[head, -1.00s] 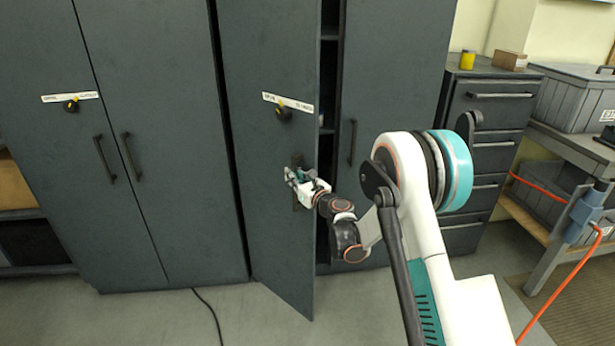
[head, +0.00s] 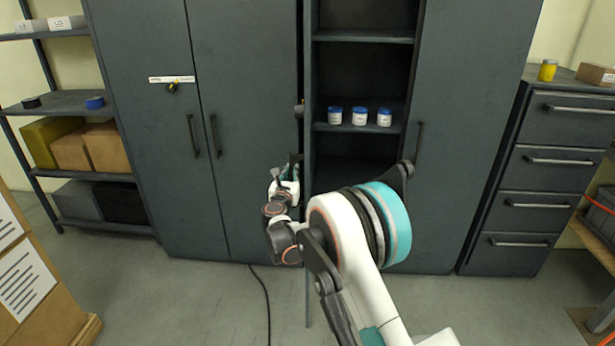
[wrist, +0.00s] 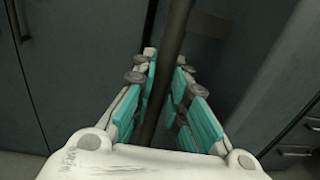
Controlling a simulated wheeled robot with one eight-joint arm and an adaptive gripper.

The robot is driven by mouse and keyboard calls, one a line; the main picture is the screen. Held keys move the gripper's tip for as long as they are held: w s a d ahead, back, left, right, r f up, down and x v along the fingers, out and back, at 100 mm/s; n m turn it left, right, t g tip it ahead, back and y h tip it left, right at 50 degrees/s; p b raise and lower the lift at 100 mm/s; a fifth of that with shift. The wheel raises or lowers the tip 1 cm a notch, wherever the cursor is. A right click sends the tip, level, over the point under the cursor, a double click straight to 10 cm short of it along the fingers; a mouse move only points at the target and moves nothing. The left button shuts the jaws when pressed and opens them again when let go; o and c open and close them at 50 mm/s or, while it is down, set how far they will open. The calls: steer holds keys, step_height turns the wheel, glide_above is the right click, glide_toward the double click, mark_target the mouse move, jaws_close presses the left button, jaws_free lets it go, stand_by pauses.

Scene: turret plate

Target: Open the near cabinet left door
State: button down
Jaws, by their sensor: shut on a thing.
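The near cabinet's left door (head: 309,60) stands wide open, swung out toward me and seen almost edge-on in the head view. Behind it the cabinet's inside shows, with shelves (head: 362,38). My gripper (head: 284,173) is at the outer face of this door, on its left side. In the wrist view my gripper (wrist: 165,85) is shut on the dark bar handle (wrist: 174,45), which runs between the teal-padded fingers. In the head view the handle is mostly hidden by the gripper. The cabinet's right door (head: 470,130) is shut.
Several blue-lidded jars (head: 359,117) stand on the middle shelf. A second cabinet (head: 150,130) with shut doors is to the left, with open shelving (head: 60,105) beyond. A drawer unit (head: 535,170) stands right. A black cable (head: 262,290) lies on the floor.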

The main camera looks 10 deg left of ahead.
steer(key=shift+a+m+h, duration=0.3)
steer(key=shift+a+h, duration=0.2)
steer(key=shift+a, duration=0.4)
steer(key=c, duration=1.8)
jaws_free()
steer(key=shift+r, duration=0.1)
steer(key=shift+c, duration=0.2)
steer(key=s, duration=1.2)
steer(key=shift+a, duration=0.15)
